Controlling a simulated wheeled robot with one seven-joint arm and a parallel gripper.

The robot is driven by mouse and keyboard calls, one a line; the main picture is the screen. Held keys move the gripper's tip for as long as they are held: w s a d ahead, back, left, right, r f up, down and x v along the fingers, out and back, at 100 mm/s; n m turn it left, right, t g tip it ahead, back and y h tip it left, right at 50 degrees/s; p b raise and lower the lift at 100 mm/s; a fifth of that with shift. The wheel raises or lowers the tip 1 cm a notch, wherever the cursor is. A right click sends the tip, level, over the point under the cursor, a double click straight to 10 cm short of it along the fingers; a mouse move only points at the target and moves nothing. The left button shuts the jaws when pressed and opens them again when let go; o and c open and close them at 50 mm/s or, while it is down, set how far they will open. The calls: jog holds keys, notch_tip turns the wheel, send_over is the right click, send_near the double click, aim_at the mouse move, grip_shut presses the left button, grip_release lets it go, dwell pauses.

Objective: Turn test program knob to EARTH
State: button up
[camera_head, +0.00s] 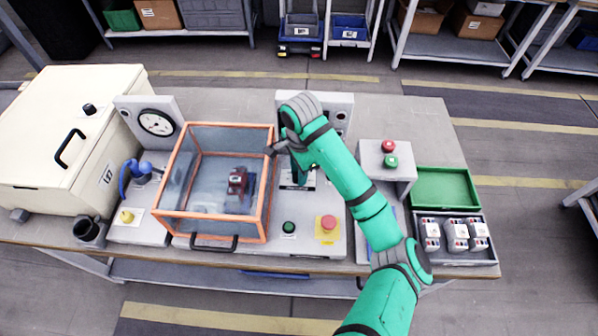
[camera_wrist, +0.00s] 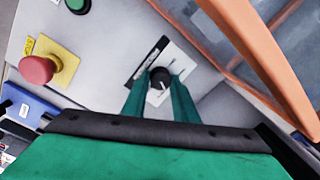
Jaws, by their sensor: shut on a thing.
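The test program knob (camera_wrist: 160,78) is a small black round knob with a white pointer line, on a white plate with a dark label strip (camera_wrist: 149,62), in the wrist view. The lettering on the plate is too small to read. My gripper (camera_wrist: 160,90) has its two green fingers on either side of the knob and is shut on it. In the head view my gripper (camera_head: 297,170) reaches down at the panel behind the buttons, and the arm hides the knob there.
The orange-framed clear guard box (camera_head: 268,190) stands close left of my gripper. A green button (camera_head: 289,227) and a red mushroom button on yellow (camera_head: 328,223) are in front. A grey stand with red and green buttons (camera_head: 402,160) is to the right.

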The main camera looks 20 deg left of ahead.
jog(key=shift+w+r+m, duration=0.15)
jog(key=shift+m, duration=0.35)
jog(key=o, duration=1.1)
jog(key=r, duration=1)
jog(key=shift+s+d+r, duration=0.2)
jog(key=shift+s+r, duration=0.1)
jog(key=shift+r, duration=0.05)
